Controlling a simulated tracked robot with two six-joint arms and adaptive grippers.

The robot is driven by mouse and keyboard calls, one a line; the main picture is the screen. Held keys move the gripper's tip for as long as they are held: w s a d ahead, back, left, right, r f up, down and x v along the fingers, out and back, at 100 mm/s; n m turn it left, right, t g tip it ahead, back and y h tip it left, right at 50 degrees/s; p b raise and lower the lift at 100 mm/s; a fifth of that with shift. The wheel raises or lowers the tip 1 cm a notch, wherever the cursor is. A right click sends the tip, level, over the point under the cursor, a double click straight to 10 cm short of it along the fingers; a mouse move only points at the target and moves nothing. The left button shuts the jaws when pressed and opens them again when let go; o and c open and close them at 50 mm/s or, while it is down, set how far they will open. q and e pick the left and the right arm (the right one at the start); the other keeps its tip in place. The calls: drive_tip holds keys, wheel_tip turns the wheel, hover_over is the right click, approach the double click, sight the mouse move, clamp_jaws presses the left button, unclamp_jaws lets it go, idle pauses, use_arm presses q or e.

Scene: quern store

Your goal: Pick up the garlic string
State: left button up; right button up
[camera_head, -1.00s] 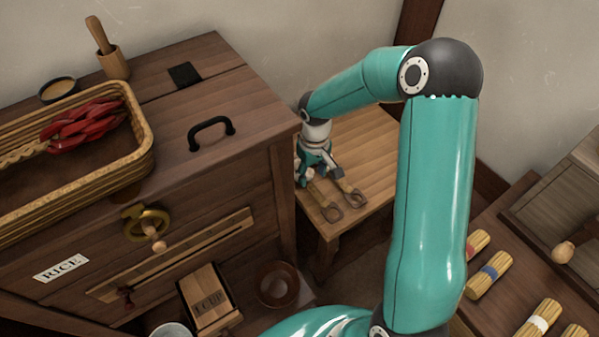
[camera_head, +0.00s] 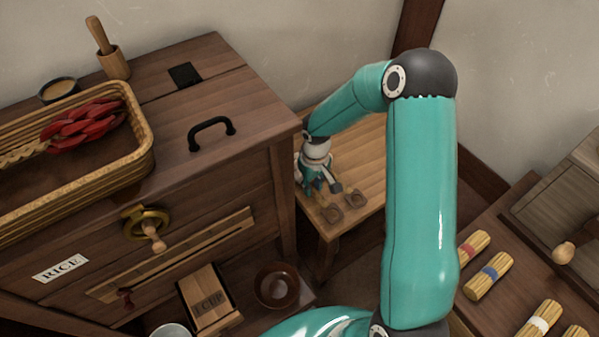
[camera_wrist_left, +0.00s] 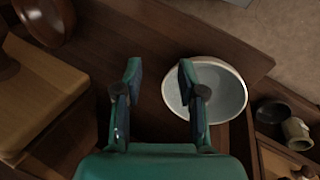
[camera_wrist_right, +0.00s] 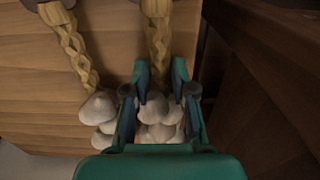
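Two garlic strings lie on the wooden bench. In the right wrist view, one (camera_wrist_right: 158,40) has its pale braid running between my right fingers, with white bulbs below. The other garlic string (camera_wrist_right: 72,45) lies to its left, its bulbs beside the left finger. My right gripper (camera_wrist_right: 160,75) is partly closed, its fingertips on either side of the braid with almost no gap. In the head view, my right gripper (camera_head: 322,184) is low over the bench and hides most of both strings. My left gripper (camera_wrist_left: 159,70) is open and empty, above a dark wooden shelf.
The bench (camera_head: 375,150) stands against the wall, right of the dark rice chest (camera_head: 240,110). A basket (camera_head: 140,135) with red peppers sits on the chest. A pale bowl (camera_wrist_left: 228,92) is by the left gripper. Tied bundles (camera_head: 488,275) lie on the table at right.

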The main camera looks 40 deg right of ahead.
sight(313, 187)
clamp_jaws()
drive_tip(key=shift+r, duration=0.1)
wheel_tip(313, 187, up, 20)
drive_tip(key=p, duration=0.1)
drive_tip(key=shift+p, duration=0.35)
